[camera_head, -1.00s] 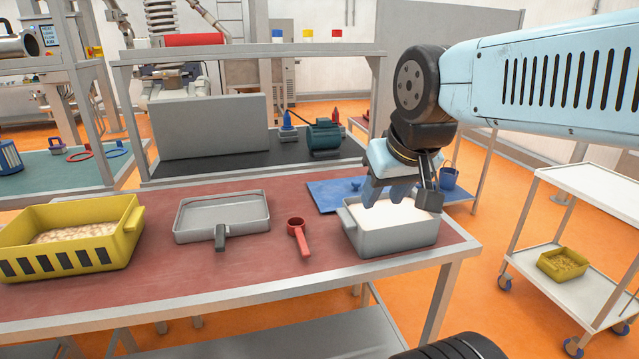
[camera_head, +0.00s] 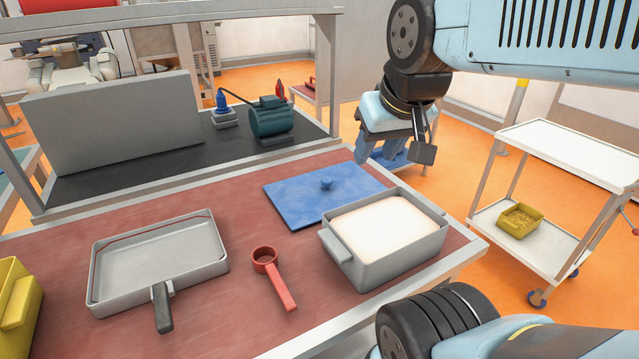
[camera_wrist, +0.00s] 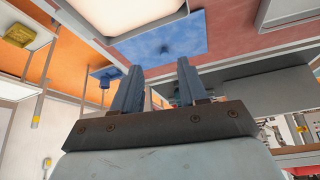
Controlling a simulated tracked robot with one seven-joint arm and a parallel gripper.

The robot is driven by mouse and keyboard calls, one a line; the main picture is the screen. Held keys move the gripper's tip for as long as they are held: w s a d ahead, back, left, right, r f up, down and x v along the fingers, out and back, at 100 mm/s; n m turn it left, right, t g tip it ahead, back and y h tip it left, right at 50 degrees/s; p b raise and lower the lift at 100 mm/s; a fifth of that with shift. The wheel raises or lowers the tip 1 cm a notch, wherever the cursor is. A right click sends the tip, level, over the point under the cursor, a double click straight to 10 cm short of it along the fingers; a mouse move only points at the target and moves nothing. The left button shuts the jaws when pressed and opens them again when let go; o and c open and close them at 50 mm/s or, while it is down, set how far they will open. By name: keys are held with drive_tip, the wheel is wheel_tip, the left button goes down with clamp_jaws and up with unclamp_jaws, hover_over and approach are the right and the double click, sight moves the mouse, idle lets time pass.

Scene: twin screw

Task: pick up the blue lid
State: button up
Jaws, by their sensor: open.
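The blue lid (camera_head: 290,197) lies flat on the red table top with its small knob (camera_head: 326,185) facing up. It is behind the grey tub (camera_head: 395,255) in the head view. My gripper (camera_head: 376,148) is open and empty, in the air above and beyond the lid's right end. In the wrist view the lid (camera_wrist: 185,35) shows past the fingertips, with its knob near the gap between the fingers (camera_wrist: 159,72). Nothing is between the fingers.
The tub holds white material. A red scoop (camera_head: 275,278) and a grey pan (camera_head: 160,262) lie to the left. A yellow bin (camera_head: 15,310) is at the far left. A shelf frame with a teal motor (camera_head: 270,120) stands behind. A white cart (camera_head: 570,150) is at right.

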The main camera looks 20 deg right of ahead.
drive_tip(key=shift+a, duration=0.1)
drive_tip(key=shift+o, duration=1.2)
drive_tip(key=shift+w, duration=0.1)
drive_tip(key=shift+o, duration=0.7)
drive_tip(key=shift+w+r, duration=0.1)
drive_tip(key=shift+w, duration=0.15)
drive_tip(key=shift+o, duration=0.2)
drive_tip(key=w, duration=0.1)
drive_tip(key=w+d, duration=0.1)
drive_tip(key=shift+w+d+g, duration=0.1)
drive_tip(key=shift+w+g, duration=0.2)
drive_tip(key=shift+w, duration=0.1)
drive_tip(key=g, duration=0.4)
hover_over(327, 180)
drive_tip(key=f, duration=1.6)
drive_tip(key=shift+s+f, duration=0.1)
drive_tip(key=shift+s, duration=0.1)
drive_tip(key=shift+w+f, duration=0.2)
drive_tip(key=shift+f, duration=2.5)
